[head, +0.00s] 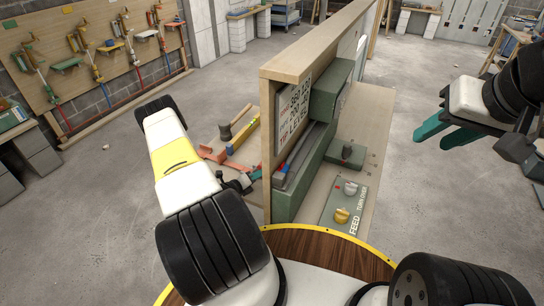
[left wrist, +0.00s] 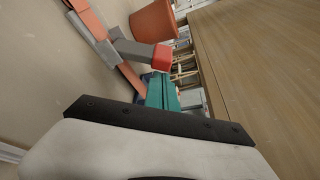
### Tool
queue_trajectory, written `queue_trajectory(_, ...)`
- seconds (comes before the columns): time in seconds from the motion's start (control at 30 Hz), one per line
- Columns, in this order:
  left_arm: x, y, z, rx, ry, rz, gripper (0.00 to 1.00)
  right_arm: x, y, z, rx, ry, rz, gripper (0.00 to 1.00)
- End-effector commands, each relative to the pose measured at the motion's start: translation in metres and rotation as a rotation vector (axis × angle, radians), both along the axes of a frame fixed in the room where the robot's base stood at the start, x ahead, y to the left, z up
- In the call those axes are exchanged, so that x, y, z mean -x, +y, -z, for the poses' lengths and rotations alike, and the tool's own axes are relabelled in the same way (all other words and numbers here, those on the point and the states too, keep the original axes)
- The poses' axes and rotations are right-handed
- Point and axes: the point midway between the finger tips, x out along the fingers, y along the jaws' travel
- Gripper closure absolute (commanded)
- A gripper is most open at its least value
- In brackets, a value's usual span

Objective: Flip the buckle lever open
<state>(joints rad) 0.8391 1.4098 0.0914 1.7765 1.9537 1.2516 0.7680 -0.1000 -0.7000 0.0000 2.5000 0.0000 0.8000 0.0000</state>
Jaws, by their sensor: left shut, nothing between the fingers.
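The buckle lever appears in the left wrist view as a grey bar with a red end (left wrist: 145,52). It stands out from a grey buckle (left wrist: 106,48) on an orange strap (left wrist: 92,20). My left gripper (left wrist: 159,76) is shut and empty, its teal fingertips just below the red end; I cannot tell if they touch. In the head view my left gripper (head: 255,175) is at the left side of the wooden partition (head: 310,45), and I cannot make out the lever there. My right gripper (head: 432,141) is open and empty, over bare floor on the right.
A board (head: 335,195) with yellow and grey knobs and a green housing (head: 325,105) sit right of the partition. Orange and yellow parts (head: 235,140) lie left of it. A terracotta pot (left wrist: 153,22) is beyond the lever.

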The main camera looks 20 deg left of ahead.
Motion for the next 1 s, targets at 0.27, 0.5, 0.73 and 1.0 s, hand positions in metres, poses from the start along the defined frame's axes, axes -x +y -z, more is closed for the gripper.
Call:
queue_trajectory(0.27, 0.0, 0.004, -0.002, 0.044, 0.005, -0.003, 1.0, 0.0, 0.0, 0.0, 0.0, 0.0, 0.0, 0.64)
queue_trajectory(0.5, -0.001, 0.012, -0.009, 0.187, 0.025, -0.005, 1.0, 0.0, 0.0, 0.0, 0.0, 0.0, 0.0, 0.64)
queue_trajectory(0.73, -0.002, 0.022, -0.016, 0.364, 0.05, -0.004, 1.0, 0.0, 0.0, 0.0, 0.0, 0.0, 0.0, 0.64)
queue_trajectory(1.0, -0.004, 0.032, -0.022, 0.505, 0.07, 0.0, 1.0, 0.0, 0.0, 0.0, 0.0, 0.0, 0.0, 0.64)
